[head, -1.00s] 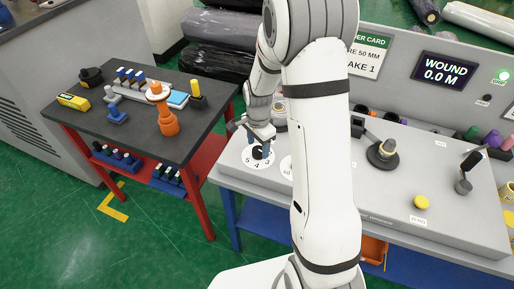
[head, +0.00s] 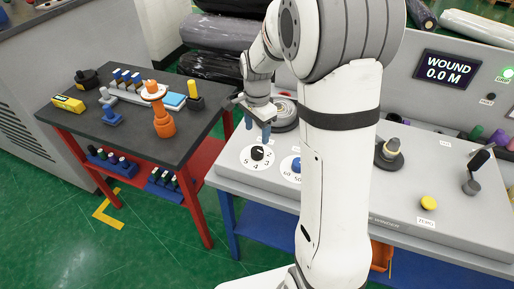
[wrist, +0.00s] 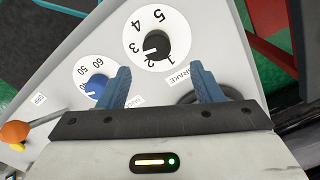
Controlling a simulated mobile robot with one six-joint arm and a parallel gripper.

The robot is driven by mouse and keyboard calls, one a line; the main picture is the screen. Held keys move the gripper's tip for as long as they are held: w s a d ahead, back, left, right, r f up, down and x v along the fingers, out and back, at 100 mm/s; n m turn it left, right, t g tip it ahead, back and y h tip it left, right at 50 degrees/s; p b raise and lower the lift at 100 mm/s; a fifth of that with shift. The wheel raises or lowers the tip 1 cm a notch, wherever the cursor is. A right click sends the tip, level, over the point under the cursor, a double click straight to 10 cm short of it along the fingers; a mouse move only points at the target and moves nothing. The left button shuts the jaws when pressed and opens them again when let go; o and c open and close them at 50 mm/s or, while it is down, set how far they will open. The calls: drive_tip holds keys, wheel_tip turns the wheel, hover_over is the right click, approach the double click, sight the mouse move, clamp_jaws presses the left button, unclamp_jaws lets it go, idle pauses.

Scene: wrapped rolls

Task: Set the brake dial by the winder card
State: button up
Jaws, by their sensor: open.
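The brake dial, a black knob (head: 257,153) on a white disc numbered 1 to 5, sits at the left end of the grey winder panel. In the wrist view the knob (wrist: 154,45) has a white mark towards the 2–3 side; its exact setting is hard to tell. My gripper (head: 257,129) is open and empty, above and behind the dial, apart from it. Its blue fingertips (wrist: 163,84) show below the dial in the wrist view. The winder card is hidden behind my arm now; earlier its visible part read "50 MM" and "AKE 1".
A blue knob (wrist: 96,86) on a numbered disc is beside the brake dial. A display (head: 449,69) reads "WOUND 0.0 M". A yellow button (head: 429,202) and a black-knobbed lever (head: 477,170) are at right. A dark table (head: 140,132) with tools stands at left.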

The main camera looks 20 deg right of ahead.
sight(257, 150)
drive_tip(key=b, duration=0.3)
drive_tip(key=shift+s+f, duration=0.1)
drive_tip(key=shift+f, duration=0.25)
drive_tip(key=shift+s+r+b, duration=0.15)
drive_tip(key=shift+r+b, duration=0.2)
drive_tip(key=shift+b, duration=0.4)
wheel_tip(257, 150, down, 7)
drive_tip(key=shift+f, duration=0.15)
drive_tip(key=c, duration=1)
